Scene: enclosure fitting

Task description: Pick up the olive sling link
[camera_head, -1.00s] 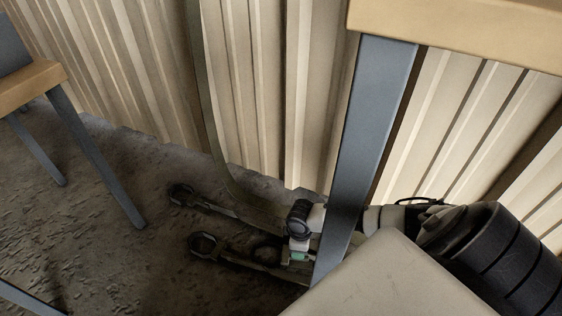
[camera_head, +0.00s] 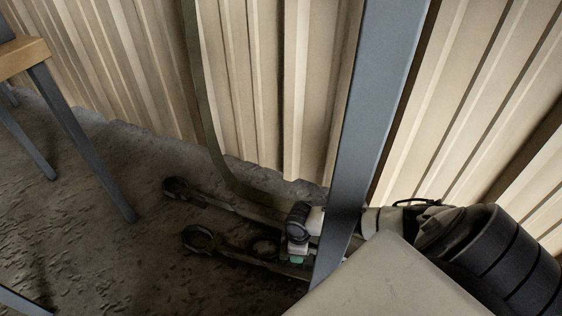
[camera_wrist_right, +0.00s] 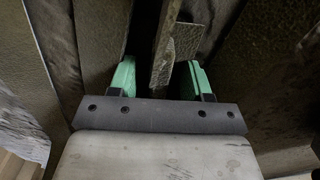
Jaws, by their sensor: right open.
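What looks like the olive sling link is a thin olive strip (camera_head: 214,140) that runs down the ribbed wall and bends right near the floor. Two dark bars with ring ends (camera_head: 198,238) lie low over the floor beside it; I cannot tell whether they join the strip. My right gripper (camera_head: 297,252) is low by the wall, at the right end of these pieces, partly behind a post. In the right wrist view my right gripper (camera_wrist_right: 160,80) is open, with a narrow olive strip (camera_wrist_right: 166,35) between its green fingers. Contact is not clear. My left gripper is out of view.
A blue-grey post (camera_head: 375,100) stands close in front of my right wrist. The ribbed beige wall (camera_head: 285,90) is just behind the gripper. A wooden-topped table (camera_head: 25,62) with grey legs is at the left. The rough dark floor (camera_head: 90,220) is open at the lower left.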

